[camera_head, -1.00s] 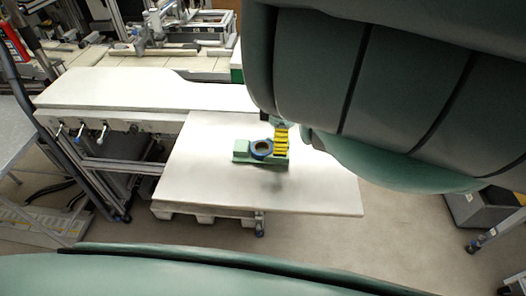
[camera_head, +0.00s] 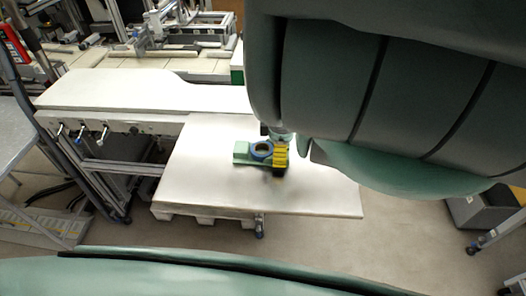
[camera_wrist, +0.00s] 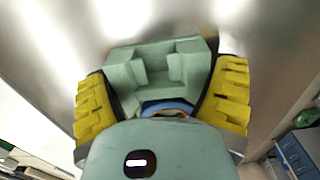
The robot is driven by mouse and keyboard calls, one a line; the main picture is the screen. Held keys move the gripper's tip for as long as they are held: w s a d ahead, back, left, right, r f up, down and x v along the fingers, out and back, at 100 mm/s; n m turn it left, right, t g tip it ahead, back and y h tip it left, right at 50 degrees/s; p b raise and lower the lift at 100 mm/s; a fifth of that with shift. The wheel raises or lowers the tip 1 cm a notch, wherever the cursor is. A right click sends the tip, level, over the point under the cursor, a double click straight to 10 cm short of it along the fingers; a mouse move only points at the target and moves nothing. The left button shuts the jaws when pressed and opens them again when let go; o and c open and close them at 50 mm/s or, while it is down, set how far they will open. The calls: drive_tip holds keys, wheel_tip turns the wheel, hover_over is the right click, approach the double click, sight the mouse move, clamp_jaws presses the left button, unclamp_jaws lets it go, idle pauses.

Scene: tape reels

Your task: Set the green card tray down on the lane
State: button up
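In the wrist view the blocky tray (camera_wrist: 150,66) lies between my yellow fingers, and the reel (camera_wrist: 167,106) shows in part behind the gripper's housing. My gripper (camera_head: 280,160) is low at the tray's right end, and one yellow finger hides that end. In the wrist view my gripper (camera_wrist: 162,90) has its fingers spread wide on both sides of the tray. Whether the finger pads touch it is hard to see.
The white board (camera_head: 205,185) is bare around the tray. A longer white worktop (camera_head: 120,90) adjoins it at the back left, with levers along its front edge. A grey wheeled unit (camera_head: 480,207) stands on the floor at the right.

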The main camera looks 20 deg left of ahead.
drive_tip(key=c, duration=0.7)
drive_tip(key=shift+r, duration=0.1)
drive_tip(key=shift+r, duration=1.8)
drive_tip(key=s, duration=0.1)
drive_tip(key=s+p, duration=0.1)
drive_tip(key=s, duration=0.1)
drive_tip(key=shift+d+r, duration=0.15)
drive_tip(key=shift+d, duration=0.05)
drive_tip(key=s+p, duration=0.1)
drive_tip(key=s, duration=0.1)
drive_tip(key=s+p, duration=0.1)
drive_tip(key=p, duration=0.1)
drive_tip(key=s+r+p, duration=0.1)
drive_tip(key=s, duration=0.1)
drive_tip(key=shift+s+d, duration=0.1)
drive_tip(key=shift+s, duration=0.2)
drive_tip(key=shift+s+f+p, duration=0.15)
drive_tip(key=shift+s+p, duration=0.2)
drive_tip(key=shift+p, duration=0.1)
drive_tip(key=s+p, duration=0.4)
drive_tip(key=shift+d, duration=0.15)
drive_tip(key=shift+s+d+p, duration=0.1)
drive_tip(key=shift+s+p, duration=0.85)
drive_tip(key=shift+s, duration=0.4)
